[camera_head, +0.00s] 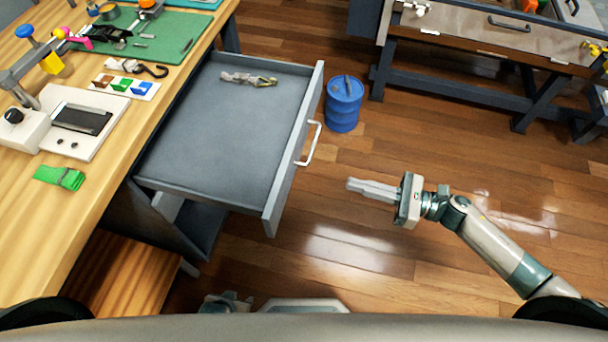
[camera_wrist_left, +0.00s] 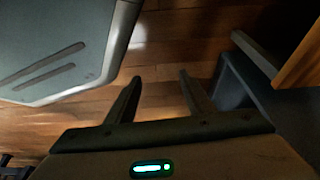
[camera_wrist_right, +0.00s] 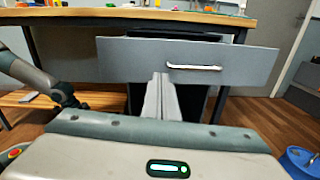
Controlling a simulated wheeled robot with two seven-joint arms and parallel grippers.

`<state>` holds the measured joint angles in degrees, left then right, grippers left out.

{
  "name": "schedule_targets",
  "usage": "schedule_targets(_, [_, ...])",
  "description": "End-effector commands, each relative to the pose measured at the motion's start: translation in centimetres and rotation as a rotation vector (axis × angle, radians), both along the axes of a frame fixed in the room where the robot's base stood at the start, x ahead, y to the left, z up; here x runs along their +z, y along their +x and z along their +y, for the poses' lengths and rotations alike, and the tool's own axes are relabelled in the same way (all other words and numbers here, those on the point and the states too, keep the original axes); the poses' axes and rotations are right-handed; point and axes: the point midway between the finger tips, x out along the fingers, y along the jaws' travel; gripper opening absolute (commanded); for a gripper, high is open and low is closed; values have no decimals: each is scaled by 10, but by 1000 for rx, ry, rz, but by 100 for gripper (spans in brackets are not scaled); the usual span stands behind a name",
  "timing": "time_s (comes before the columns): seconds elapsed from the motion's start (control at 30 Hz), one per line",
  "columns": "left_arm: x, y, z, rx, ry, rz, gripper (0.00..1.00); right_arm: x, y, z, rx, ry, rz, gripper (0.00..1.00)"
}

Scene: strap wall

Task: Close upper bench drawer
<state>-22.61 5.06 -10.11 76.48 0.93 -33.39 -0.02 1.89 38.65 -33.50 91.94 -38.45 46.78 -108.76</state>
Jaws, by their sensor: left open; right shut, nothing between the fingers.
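The upper bench drawer (camera_head: 220,130) is grey and pulled far out from the wooden workbench. A small grey and yellowish item (camera_head: 248,79) lies inside near its far side. Its front carries a white bar handle (camera_head: 312,145), also seen in the right wrist view (camera_wrist_right: 195,68). My right gripper (camera_head: 350,185) is shut and empty, to the right of the drawer front and apart from the handle; its fingers point toward the front. My left gripper (camera_wrist_left: 160,88) is open and empty over the floor, low by my base; in the head view it is mostly hidden at the bottom edge.
The workbench top (camera_head: 100,185) holds a green mat (camera_head: 165,45), a device and small tools. A grey part (camera_head: 205,228) sits below the drawer. A blue barrel (camera_head: 344,105) stands beyond the drawer front. Another bench (camera_head: 480,40) is at the back right. Floor around my right gripper is clear.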

Motion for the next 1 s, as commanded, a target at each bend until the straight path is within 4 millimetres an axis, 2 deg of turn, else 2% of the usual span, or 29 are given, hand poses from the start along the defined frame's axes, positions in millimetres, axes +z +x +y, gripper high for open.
schedule_targets(0.17, [0, -1, 1, 1, 2, 10, 48, 4, -8, 0, 51, -36, -90, 0])
schedule_targets(0.63, [3, 1, 0, 0, 1, -2, 48, 5, -6, 5, 48, -33, -86, 0])
schedule_targets(0.83, [4, 4, -6, -3, -10, -37, 48, 7, -1, 24, 48, -32, -87, 0])
schedule_targets(1.0, [10, 11, -14, -10, -25, -91, 48, 8, 6, 49, 48, -31, -86, 0])
